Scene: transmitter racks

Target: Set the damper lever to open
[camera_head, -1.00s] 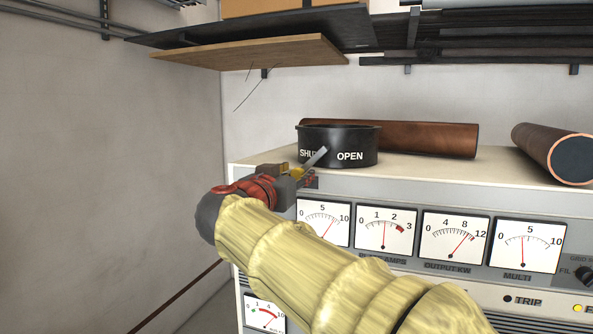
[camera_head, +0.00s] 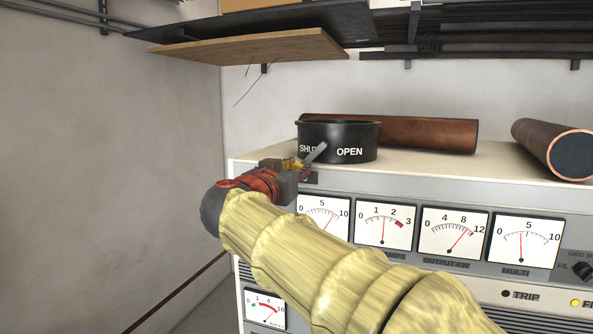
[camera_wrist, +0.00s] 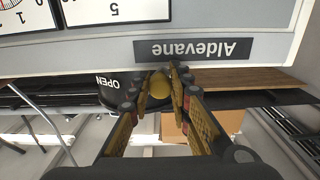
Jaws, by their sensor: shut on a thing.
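The damper is a black round collar (camera_head: 352,140) on top of the cabinet, marked SHUT on the left and OPEN on the right. Its lever, a short grey bar (camera_head: 317,152), crosses the collar's front by the end of the SHUT label and left of OPEN. My gripper (camera_head: 297,166) is at the lever's outer end, in front of the collar. In the wrist view my fingers (camera_wrist: 158,84) are shut on the lever's yellow knob (camera_wrist: 160,88). The OPEN label shows upside down on the collar (camera_wrist: 98,92) there. The lever's bar is mostly hidden there.
Brown pipes (camera_head: 420,134) lie on the cabinet top behind and right of the collar. Meters (camera_head: 385,228) fill the cabinet front below my gripper. A wooden board (camera_head: 250,48) juts from the shelf above. Open space lies left of the cabinet.

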